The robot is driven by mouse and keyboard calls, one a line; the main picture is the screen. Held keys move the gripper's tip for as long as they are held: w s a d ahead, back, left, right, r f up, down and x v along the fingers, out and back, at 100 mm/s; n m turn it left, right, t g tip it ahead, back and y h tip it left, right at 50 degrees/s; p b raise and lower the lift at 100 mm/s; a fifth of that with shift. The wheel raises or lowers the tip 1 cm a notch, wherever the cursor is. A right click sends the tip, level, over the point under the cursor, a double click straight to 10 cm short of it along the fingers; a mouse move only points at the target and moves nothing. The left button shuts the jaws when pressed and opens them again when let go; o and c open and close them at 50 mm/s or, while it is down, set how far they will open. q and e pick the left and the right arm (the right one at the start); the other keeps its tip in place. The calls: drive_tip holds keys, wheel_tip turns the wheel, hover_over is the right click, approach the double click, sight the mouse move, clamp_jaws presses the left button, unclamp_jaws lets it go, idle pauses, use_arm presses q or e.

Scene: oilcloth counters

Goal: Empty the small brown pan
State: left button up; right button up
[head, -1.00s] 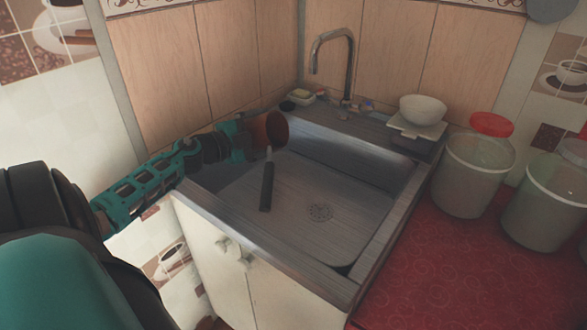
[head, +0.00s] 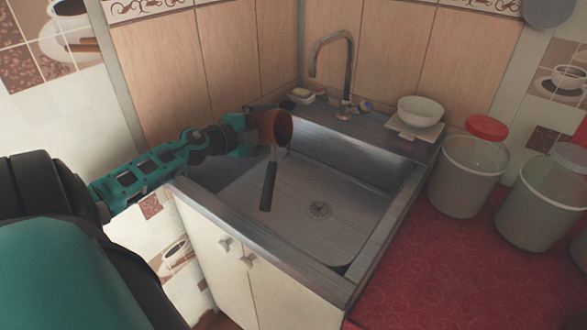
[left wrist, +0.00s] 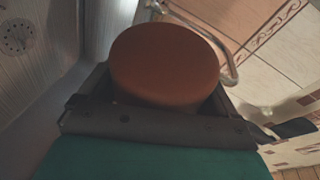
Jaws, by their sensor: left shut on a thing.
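The small brown pan (head: 275,129) is tipped on its side above the left part of the sink (head: 316,208). Its dark handle (head: 268,186) hangs downward over the basin. My left gripper (head: 256,130) is shut on the pan at its body. In the left wrist view the pan's round brown underside or side (left wrist: 168,66) fills the space between the fingers. The inside of the pan is mostly hidden, so I cannot tell if anything is in it. My right gripper is in neither view.
A faucet (head: 347,65) rises behind the sink. A soap dish (head: 301,96) and small items stand on the back ledge. A white bowl (head: 420,110) sits on a scale at the right. Lidded buckets (head: 466,175) stand on the red counter (head: 420,255). The basin looks clear.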

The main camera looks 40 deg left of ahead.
use_arm(q)
drive_tip(key=shift+w+d+r, duration=0.1)
drive_tip(key=shift+d+r, duration=0.05)
drive_tip(key=shift+r, duration=0.1)
drive_tip(key=shift+r+m+p, duration=0.15)
drive_tip(key=shift+m+p, duration=0.15)
drive_tip(key=shift+p, duration=0.3)
drive_tip(key=shift+r+m+p, duration=0.2)
drive_tip(key=shift+m+p, duration=0.1)
drive_tip(key=shift+p, duration=0.6)
drive_tip(key=shift+g, duration=0.3)
drive_tip(key=shift+y, duration=0.3)
drive_tip(key=shift+d+r+m, duration=0.1)
drive_tip(key=shift+m, duration=0.2)
